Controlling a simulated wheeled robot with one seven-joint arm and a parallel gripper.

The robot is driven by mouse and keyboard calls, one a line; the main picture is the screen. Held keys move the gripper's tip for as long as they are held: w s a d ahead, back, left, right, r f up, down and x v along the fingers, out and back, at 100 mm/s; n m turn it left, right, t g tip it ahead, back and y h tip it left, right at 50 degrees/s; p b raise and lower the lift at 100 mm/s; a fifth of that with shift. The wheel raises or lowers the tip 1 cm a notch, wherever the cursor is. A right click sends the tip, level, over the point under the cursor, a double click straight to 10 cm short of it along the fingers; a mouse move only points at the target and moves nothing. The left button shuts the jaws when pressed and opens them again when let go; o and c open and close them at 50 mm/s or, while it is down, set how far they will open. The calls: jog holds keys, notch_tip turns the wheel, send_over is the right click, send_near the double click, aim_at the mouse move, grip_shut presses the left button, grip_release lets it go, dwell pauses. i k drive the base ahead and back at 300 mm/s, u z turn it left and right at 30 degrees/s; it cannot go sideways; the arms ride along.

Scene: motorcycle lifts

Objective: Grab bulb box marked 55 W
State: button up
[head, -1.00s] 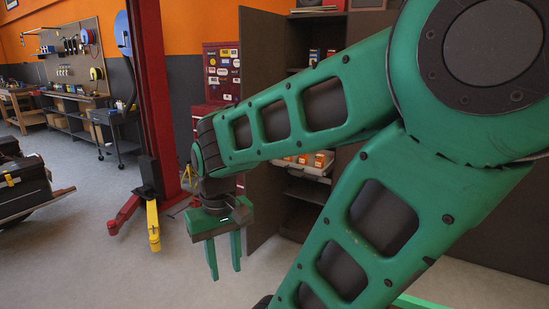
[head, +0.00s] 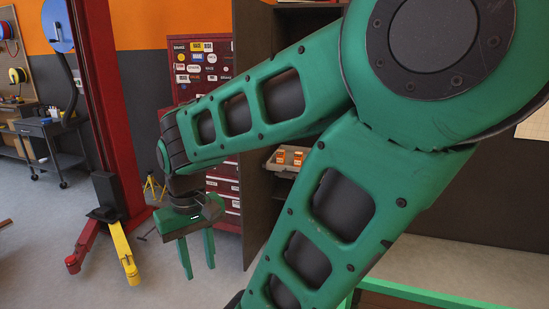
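Small orange-and-white boxes (head: 280,156) stand on a light tray (head: 272,168) on a shelf in the dark cabinet, just past my upper arm link. Their print is too small to read, so I cannot tell which is marked 55 W. My arm hides much of the cabinet's inside. My gripper (head: 198,271) hangs pointing down, left of and in front of the cabinet. Its two green fingers are apart with nothing between them. It is well away from the boxes.
The cabinet's open door (head: 254,215) stands between my gripper and the shelves. A red tool chest (head: 205,66) with stickers is behind my arm. A red lift post (head: 105,110) with a yellow foot (head: 124,252) is at left. A green-edged surface (head: 425,296) is at lower right.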

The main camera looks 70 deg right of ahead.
aim_at(280, 159)
jog(key=z, duration=0.35)
jog(key=i, duration=1.15)
jog(key=z, duration=1.3)
jog(key=i, duration=1.05)
jog(key=z, duration=0.7)
